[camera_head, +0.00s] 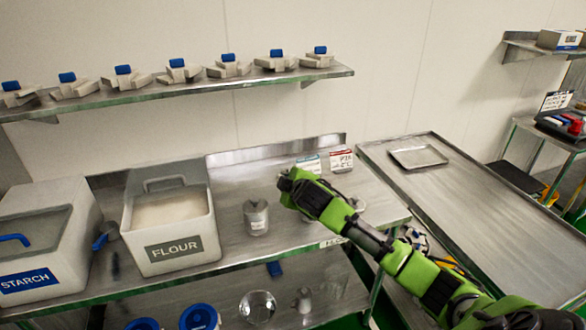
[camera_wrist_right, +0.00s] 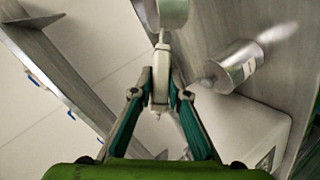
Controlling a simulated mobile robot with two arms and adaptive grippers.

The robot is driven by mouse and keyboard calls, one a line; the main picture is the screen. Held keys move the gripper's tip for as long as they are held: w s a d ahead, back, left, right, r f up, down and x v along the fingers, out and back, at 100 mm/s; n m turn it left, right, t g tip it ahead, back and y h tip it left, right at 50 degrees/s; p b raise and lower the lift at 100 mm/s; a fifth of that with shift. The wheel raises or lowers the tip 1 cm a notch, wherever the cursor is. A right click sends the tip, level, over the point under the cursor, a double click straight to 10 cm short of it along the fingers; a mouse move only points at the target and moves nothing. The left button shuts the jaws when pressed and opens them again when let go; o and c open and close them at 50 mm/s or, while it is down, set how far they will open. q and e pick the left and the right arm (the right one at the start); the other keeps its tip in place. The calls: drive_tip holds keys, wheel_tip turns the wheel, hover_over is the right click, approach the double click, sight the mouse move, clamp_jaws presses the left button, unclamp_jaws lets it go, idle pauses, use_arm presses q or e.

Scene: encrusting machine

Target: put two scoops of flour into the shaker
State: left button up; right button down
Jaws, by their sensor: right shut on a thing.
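A white flour bin (camera_head: 178,247), labelled FLOUR and open at the top with pale flour (camera_head: 168,208) inside, stands on the steel table. A metal canister (camera_head: 256,218), which looks like the shaker, stands upright to its right; it also shows in the right wrist view (camera_wrist_right: 238,66). My right gripper (camera_head: 287,183) is above the table, just right of the canister. In the right wrist view, my right gripper (camera_wrist_right: 160,90) is shut on the pale handle of a scoop (camera_wrist_right: 173,14). I cannot tell what is in the scoop's bowl. My left gripper is out of view.
A starch bin (camera_head: 38,262) stands left of the flour bin. Label cards (camera_head: 341,160) stand behind my right arm. A shelf of moulds (camera_head: 190,86) runs along the wall. A steel table with a tray (camera_head: 418,156) lies right. A lower shelf holds bowls (camera_head: 257,307).

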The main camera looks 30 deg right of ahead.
drive_tip(key=a+r+n+h+p, duration=0.1)
drive_tip(key=n+p, duration=0.1)
drive_tip(key=p, duration=0.1)
drive_tip(key=shift+w+r+h+p, duration=0.15)
drive_tip(key=shift+r+h+p, duration=0.15)
drive_tip(key=shift+r+p, duration=0.1)
drive_tip(key=shift+a+r+p, duration=0.1)
drive_tip(key=shift+r+p, duration=0.4)
drive_tip(key=shift+r, duration=0.05)
idle(0.3)
